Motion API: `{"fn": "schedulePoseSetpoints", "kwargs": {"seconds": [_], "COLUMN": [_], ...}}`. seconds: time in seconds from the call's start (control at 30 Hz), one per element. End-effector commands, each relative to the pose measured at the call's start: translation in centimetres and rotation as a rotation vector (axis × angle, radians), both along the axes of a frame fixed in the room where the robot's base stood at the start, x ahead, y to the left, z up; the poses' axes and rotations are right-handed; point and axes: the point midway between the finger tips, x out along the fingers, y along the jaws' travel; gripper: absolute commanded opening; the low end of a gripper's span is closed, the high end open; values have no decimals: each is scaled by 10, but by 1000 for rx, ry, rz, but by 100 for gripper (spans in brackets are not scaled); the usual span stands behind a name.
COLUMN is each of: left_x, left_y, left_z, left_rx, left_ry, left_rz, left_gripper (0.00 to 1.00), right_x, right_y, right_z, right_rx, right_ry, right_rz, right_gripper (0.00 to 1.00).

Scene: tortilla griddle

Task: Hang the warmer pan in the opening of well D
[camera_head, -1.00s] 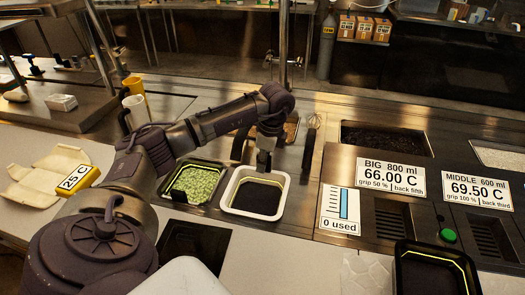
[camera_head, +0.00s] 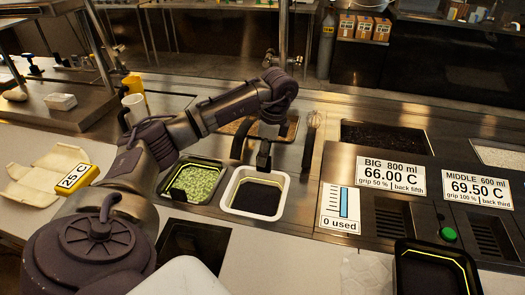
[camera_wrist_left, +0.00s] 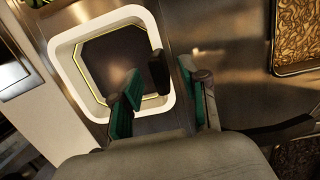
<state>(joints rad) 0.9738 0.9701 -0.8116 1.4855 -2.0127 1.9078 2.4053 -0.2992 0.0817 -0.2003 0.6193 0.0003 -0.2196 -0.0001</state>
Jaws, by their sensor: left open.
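A square pan with a thick white rim and a dark inside edged by a yellow line (camera_head: 233,205) sits level in the counter, likely the warmer pan. In the left wrist view its white rim (camera_wrist_left: 70,60) fills the upper left. My left gripper (camera_head: 263,166) is just above its back rim. In the wrist view the left gripper (camera_wrist_left: 160,74) is open, one finger over the pan's inside and the other outside the rim. A black tab (camera_wrist_left: 158,72) shows between the fingers; I cannot tell whether they touch it. No letter D is readable. My right gripper is not in view.
A pan of green pieces (camera_head: 197,182) stands left of the white-rimmed pan. A dark opening (camera_head: 190,245) lies in front. A whisk (camera_head: 311,135) stands behind to the right. A black pan (camera_head: 435,268) is at the lower right, near a green button (camera_head: 448,234).

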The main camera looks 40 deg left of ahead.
Motion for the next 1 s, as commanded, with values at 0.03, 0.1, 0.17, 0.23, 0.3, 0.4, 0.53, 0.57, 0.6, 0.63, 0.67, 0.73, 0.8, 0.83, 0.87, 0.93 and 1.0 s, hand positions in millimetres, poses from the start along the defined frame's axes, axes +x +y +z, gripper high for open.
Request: {"fn": "schedulePoseSetpoints", "kwargs": {"seconds": [0.03,0.1,0.17,0.23,0.3,0.4,0.53,0.57,0.6,0.63,0.67,0.73,0.8,0.83,0.87,0.93,1.0], "left_x": [2,4,5,6,7,8,8,8,8,8,8,8,8,8,8,8,8], "left_y": [-2,-4,-6,-7,-8,-9,-10,-10,-10,-10,-10,-10,-10,-10,-10,-10,-10], "left_z": [14,30,44,58,67,75,80,81,81,81,81,81,81,81,81,81,81], "left_rx": [-1,-1,0,0,2,1,1,1,0,0,0,-1,0,-1,0,0,0], "left_ry": [-7,-6,-7,-7,-5,-4,-2,-2,-1,-1,-1,0,-1,0,-1,-1,-1], "left_rz": [-2,-2,-2,-1,-1,-1,0,0,0,0,0,0,0,0,0,0,0], "left_gripper": [44,44,44,44,44,44,44,44,44,44,44,44,44,44,44,44,44], "right_x": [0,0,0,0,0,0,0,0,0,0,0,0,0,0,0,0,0], "right_y": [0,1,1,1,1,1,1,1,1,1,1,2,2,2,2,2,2], "right_z": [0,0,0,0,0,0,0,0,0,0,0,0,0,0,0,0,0], "right_rx": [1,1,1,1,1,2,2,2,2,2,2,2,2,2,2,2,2], "right_ry": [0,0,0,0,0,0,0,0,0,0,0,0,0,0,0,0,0], "right_rz": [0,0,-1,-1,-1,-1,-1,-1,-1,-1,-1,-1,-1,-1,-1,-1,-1], "right_gripper": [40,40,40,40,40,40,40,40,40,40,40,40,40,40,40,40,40]}}
